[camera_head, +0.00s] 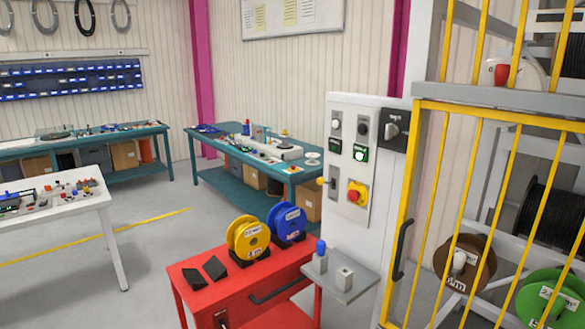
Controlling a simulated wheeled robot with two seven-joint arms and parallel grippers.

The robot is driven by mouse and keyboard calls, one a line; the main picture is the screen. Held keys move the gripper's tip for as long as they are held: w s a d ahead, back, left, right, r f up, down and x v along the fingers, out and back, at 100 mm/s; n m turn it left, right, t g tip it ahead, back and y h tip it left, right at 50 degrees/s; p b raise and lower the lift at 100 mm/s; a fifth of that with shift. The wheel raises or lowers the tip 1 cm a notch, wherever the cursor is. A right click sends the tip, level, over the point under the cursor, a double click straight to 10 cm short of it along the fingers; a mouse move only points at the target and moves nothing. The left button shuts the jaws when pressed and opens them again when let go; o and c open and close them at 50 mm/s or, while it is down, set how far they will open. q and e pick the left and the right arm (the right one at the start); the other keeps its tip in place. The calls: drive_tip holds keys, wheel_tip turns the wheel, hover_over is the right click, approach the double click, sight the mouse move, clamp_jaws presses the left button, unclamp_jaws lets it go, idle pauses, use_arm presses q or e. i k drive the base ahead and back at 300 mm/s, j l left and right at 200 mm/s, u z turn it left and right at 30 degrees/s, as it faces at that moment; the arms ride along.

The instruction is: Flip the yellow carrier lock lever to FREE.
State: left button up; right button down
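A grey-white control cabinet (372,235) stands at the centre right. A small yellow knob (320,181) sticks out at the left edge of its panel, beside a small grey plate (333,182). It looks like the yellow lever, but its lettering is too small to read, so I cannot tell its setting. Neither of my grippers shows in the head view.
A yellow barred gate (470,112) with a black handle (402,245) stands right of the cabinet, before racked reels. A grey shelf (345,287) juts out below the panel. A red cart (225,292) carries yellow (247,236) and blue (288,221) reels.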

sight(320, 180)
drive_tip(key=i+j, duration=0.25)
drive_tip(key=j, duration=0.15)
drive_tip(key=i+j+z, duration=0.1)
drive_tip(key=j, duration=0.25)
drive_tip(key=i+j, duration=0.3)
drive_tip(key=j, duration=0.1)
